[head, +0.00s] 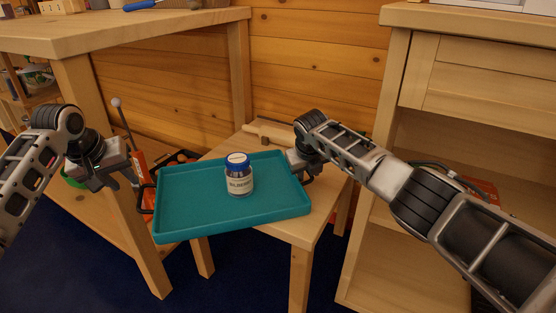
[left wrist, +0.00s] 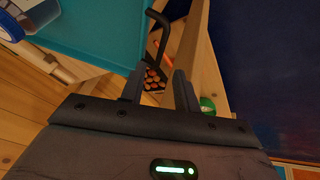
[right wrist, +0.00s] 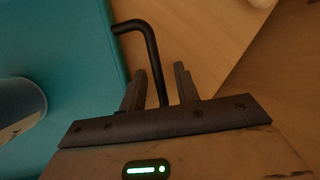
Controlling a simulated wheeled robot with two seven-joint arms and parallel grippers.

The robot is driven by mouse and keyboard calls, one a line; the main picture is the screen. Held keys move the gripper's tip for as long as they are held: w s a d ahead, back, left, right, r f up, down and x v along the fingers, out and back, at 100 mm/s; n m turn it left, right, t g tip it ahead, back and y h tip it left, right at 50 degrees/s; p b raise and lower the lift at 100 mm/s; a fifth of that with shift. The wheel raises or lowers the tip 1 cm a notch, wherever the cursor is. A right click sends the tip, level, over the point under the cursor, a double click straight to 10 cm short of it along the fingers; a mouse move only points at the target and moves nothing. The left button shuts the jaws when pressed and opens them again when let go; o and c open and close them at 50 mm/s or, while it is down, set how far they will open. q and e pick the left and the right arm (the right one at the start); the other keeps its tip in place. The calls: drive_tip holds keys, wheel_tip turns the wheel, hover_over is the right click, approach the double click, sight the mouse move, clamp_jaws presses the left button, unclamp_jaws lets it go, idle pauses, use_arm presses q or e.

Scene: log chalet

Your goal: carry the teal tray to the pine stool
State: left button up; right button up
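The teal tray (head: 190,215) is over the pine stool (head: 325,200), its left part jutting past the stool top; it looks set down on it. A blue-lidded jar (head: 239,177) stands upright on the tray. My left gripper (head: 128,180) is open and empty, left of the tray and apart from its left black handle (head: 146,198). In the left wrist view that handle (left wrist: 163,35) lies beyond the open fingertips (left wrist: 158,75). My right gripper (head: 298,172) is at the tray's right end. In the right wrist view its open fingers (right wrist: 160,75) straddle the right handle (right wrist: 148,45), with gaps either side.
A wooden workbench (head: 130,32) stands at the left, its leg (head: 125,190) close to my left gripper. A wooden cabinet (head: 450,60) with open shelves stands at the right. A log wall (head: 310,65) is behind. Dark blue floor (head: 100,280) shows in front.

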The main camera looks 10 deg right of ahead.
drive_tip(key=shift+r, duration=0.2)
use_arm(q)
drive_tip(key=v, duration=0.3)
use_arm(e)
drive_tip(key=v, duration=1.1)
drive_tip(key=shift+s+r, duration=0.2)
drive_tip(key=shift+r, duration=0.1)
